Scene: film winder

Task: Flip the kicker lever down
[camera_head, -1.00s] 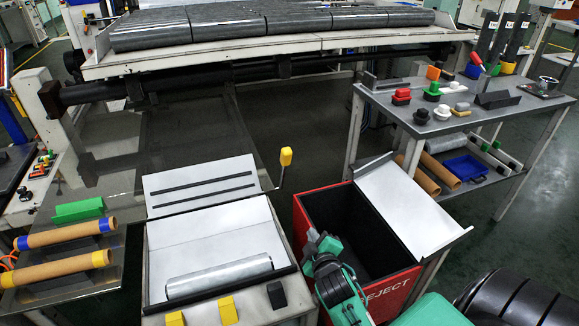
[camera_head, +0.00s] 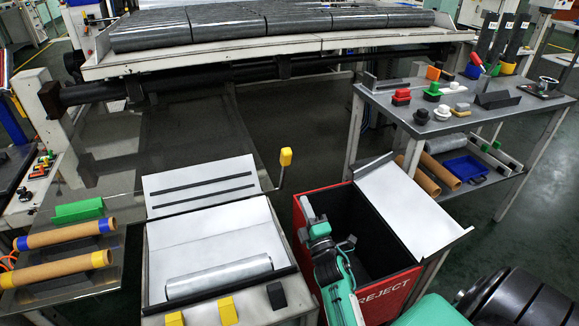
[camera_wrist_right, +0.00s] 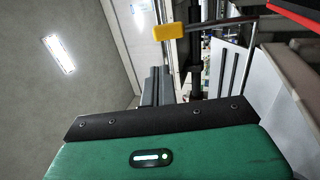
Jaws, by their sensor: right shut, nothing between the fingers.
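The kicker lever is a thin bent rod with a yellow knob (camera_head: 286,157). It stands up at the right side of the film winder (camera_head: 215,255), with the knob at its top. In the right wrist view the yellow knob (camera_wrist_right: 168,31) is at the top centre, with its rod running right. My right gripper (camera_head: 304,203) is shut and empty. In the head view it appears below and a little right of the knob, over the left edge of the red reject bin (camera_head: 385,295), apart from the lever. My left gripper is not in view.
A silver roll (camera_head: 219,279) lies in the winder's white tray. Two yellow pedals and a black one line its front. Cardboard tubes (camera_head: 65,234) lie on the left shelf. A white sloped panel (camera_head: 405,205) adjoins the bin. A parts table (camera_head: 455,110) stands at right.

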